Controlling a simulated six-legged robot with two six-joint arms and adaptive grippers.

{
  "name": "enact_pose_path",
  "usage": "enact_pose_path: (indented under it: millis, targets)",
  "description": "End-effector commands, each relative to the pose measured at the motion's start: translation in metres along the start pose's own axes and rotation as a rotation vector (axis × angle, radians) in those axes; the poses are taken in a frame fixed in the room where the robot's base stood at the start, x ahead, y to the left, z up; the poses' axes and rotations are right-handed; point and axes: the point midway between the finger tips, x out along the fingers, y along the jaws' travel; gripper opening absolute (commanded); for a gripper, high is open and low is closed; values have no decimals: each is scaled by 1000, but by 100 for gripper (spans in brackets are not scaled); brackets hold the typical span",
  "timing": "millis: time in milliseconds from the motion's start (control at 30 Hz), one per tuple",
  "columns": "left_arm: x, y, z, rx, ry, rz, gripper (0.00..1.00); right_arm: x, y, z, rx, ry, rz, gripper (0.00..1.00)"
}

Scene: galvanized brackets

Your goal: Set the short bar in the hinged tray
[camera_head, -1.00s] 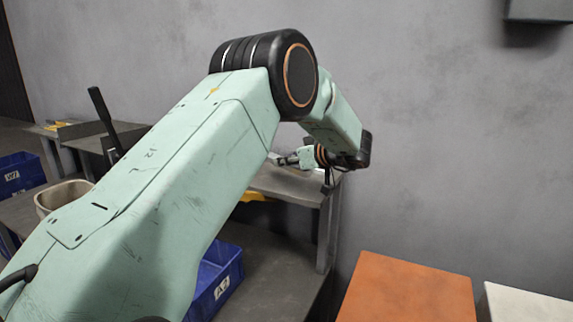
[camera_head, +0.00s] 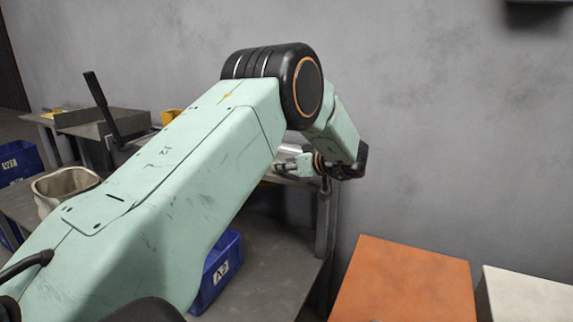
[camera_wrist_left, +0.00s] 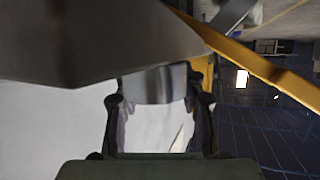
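My left gripper (camera_head: 284,167) is at the far end of my left arm, over the back of the workbench near the wall. In the left wrist view its two fingers (camera_wrist_left: 158,100) stand apart on either side of a shiny metal piece, which looks like the short bar (camera_wrist_left: 155,85). Both fingertips appear to press on its sides. A large dark surface hides the upper part of that piece. I cannot make out the hinged tray for sure. My right gripper is not in view.
A blue bin marked A2 (camera_head: 222,268) and a beige bin (camera_head: 62,186) stand at the left. An orange-topped block (camera_head: 405,285) and a white one (camera_head: 525,298) are at the right. A yellow strip (camera_wrist_left: 265,68) crosses the wrist view. The grey wall is close behind.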

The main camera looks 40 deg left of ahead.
Motion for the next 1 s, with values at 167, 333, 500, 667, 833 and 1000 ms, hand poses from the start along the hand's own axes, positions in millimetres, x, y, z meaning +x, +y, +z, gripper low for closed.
enact_pose_path:
  millis: [167, 333, 500, 667, 833, 1000]
  targets:
    - [0, 0, 0, 0, 0, 0, 52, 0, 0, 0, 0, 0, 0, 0]
    - [0, 0, 0, 0, 0, 0, 52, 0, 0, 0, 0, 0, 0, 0]
    - [0, 0, 1, -1, 0, 0, 52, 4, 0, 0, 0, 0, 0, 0]
    - [2, 0, 4, -1, 0, 0, 52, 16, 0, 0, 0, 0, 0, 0]
    - [-25, 1, -1, 2, 1, 3, 52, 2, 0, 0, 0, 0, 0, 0]
    - [-48, -1, -2, 2, 2, 2, 52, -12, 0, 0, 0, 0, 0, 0]
